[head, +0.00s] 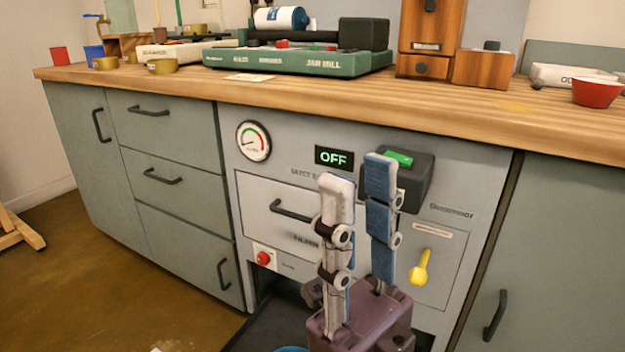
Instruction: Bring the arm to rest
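My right gripper (358,168) is in the lower middle of the head view. Its two fingers, one white and one with blue pads, point up and stand apart with nothing between them. It is in front of the grey dust unit panel (300,180), and the blue finger's tip overlaps the dark switch box with a green rocker (399,158) in the picture. I cannot tell whether it touches the box. The display (334,157) beside it reads OFF. My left gripper is not in view.
The wooden bench top (440,98) holds a green jar mill (300,60), wooden boxes (430,40) and a red bowl (597,92). A yellow lever (420,268) and a drawer handle (292,211) stick out of the panel.

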